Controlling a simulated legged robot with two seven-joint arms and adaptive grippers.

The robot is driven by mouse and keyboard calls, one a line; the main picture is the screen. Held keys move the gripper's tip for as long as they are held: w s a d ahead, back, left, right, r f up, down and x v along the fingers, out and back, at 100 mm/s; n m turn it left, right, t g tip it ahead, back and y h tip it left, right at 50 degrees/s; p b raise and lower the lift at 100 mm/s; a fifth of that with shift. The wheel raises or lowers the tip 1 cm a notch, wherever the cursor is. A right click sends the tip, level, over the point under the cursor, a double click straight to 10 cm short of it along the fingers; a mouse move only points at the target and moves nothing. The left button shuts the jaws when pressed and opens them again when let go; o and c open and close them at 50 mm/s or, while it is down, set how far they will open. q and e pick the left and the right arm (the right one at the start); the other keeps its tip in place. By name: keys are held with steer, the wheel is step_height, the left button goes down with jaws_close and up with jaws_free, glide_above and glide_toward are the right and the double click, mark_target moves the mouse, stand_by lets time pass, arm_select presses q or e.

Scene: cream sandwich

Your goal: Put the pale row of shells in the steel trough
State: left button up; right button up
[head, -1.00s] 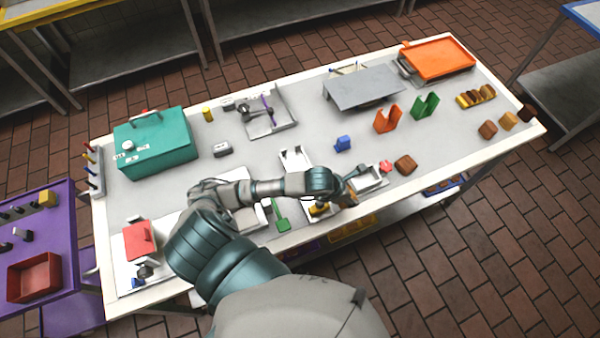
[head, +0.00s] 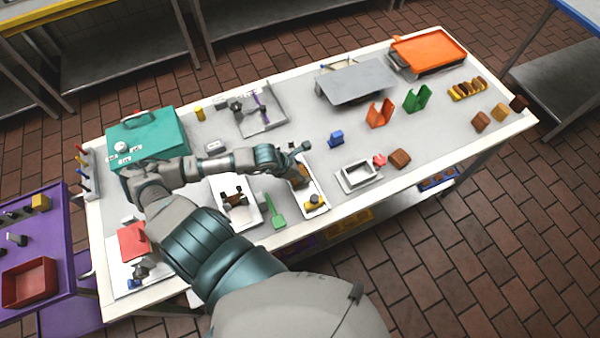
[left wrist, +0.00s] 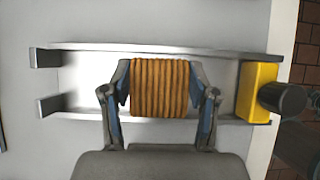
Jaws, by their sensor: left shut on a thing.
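The row of shells (left wrist: 160,88) is a ribbed, light orange-brown block. My left gripper (left wrist: 162,90) is shut on it, one finger at each end. In the head view, the row (head: 298,178) shows partly under the left gripper (head: 298,165). The steel trough (left wrist: 85,85) is long, with two side walls and a yellow block at one end; it also shows in the head view (head: 318,186). The row is lined up between the trough's walls. I cannot tell if it touches the floor. My right gripper is not in view.
A small grey-white tray (head: 345,183) stands right of the trough, near a brown block (head: 400,158). A green scoop (head: 276,210) and a white tray (head: 252,222) lie to the left. A yellow block (left wrist: 258,92) with a dark knob (left wrist: 284,98) closes the trough's right end.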

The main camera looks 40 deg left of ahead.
arm_select(q)
steer(key=shift+d+f, duration=0.3)
steer(key=o, duration=1.2)
steer(key=shift+c, duration=0.2)
steer(key=shift+a+f, duration=0.1)
steer(key=shift+a, duration=0.6)
steer(key=shift+s+a+r, duration=0.1)
steer(key=shift+s+r, duration=0.05)
steer(key=shift+r, duration=0.1)
steer(key=v, duration=0.2)
steer(key=p+v, duration=0.1)
steer(key=v, duration=0.1)
steer(key=d+v, duration=0.1)
steer(key=v, duration=0.2)
steer(key=shift+p, duration=0.35)
steer(key=p+v, duration=0.4)
steer(key=p, duration=0.1)
steer(key=shift+a+r, duration=0.2)
steer(key=shift+r, duration=0.1)
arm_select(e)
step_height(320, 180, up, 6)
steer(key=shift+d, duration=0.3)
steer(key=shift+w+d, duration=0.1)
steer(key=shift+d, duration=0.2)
